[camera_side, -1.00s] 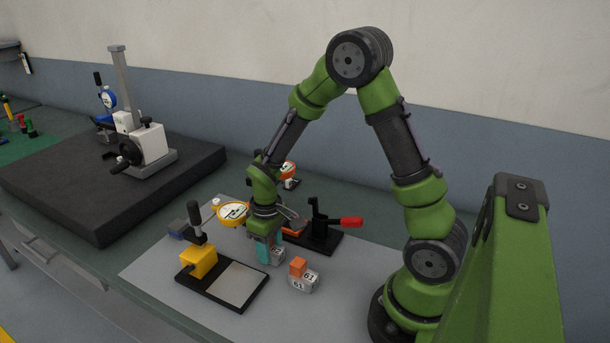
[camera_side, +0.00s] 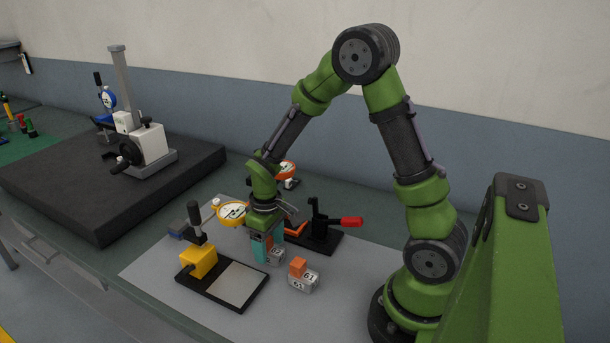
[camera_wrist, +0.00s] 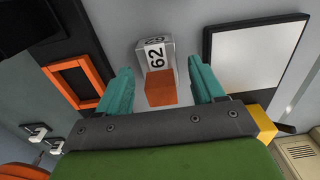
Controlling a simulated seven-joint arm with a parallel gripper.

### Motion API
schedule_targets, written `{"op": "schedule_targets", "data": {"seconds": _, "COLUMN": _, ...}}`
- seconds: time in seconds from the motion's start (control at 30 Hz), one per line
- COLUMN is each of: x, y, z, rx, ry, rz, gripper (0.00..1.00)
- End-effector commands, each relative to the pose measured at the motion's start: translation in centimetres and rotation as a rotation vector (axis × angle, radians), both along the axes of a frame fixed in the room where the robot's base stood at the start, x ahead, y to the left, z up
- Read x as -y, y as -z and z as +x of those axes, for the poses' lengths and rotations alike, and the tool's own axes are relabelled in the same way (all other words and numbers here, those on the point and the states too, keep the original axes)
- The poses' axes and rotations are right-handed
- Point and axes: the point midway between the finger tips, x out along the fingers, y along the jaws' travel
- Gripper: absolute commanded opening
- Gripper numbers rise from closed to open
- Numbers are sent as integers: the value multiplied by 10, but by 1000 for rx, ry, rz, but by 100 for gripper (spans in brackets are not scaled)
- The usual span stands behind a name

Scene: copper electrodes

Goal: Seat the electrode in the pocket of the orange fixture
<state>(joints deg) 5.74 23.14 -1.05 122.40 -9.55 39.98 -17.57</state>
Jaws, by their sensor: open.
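An electrode with a grey block marked 62 and a copper-orange top (camera_wrist: 160,87) stands between my fingers in the wrist view. The orange fixture (camera_side: 294,229) sits on a black base behind the gripper. Its rectangular orange frame (camera_wrist: 56,74) around a dark pocket shows at left in the wrist view, apart from the electrode.
A yellow fixture (camera_side: 198,262) with a pale plate is at front left. A red-handled clamp (camera_side: 350,222) and dial gauges (camera_side: 232,212) stand close to the gripper.

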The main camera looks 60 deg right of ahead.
Motion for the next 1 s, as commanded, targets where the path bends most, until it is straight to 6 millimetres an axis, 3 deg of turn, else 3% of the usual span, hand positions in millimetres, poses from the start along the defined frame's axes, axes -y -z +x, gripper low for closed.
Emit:
{"op": "schedule_targets", "data": {"seconds": 0.4, "x": 0, "y": -86, "z": 1, "rx": 6, "ry": -1, "rz": -1, "gripper": 68}}
{"op": "schedule_targets", "data": {"seconds": 0.67, "x": -2, "y": -113, "z": -2, "rx": 18, "ry": 6, "rz": 3, "gripper": 68}}
{"op": "schedule_targets", "data": {"seconds": 0.87, "x": -23, "y": -157, "z": -24, "rx": 177, "ry": 91, "rz": 47, "gripper": 68}}
{"op": "schedule_targets", "data": {"seconds": 1.0, "x": -44, "y": -191, "z": -54, "rx": 335, "ry": 183, "rz": 115, "gripper": 68}}
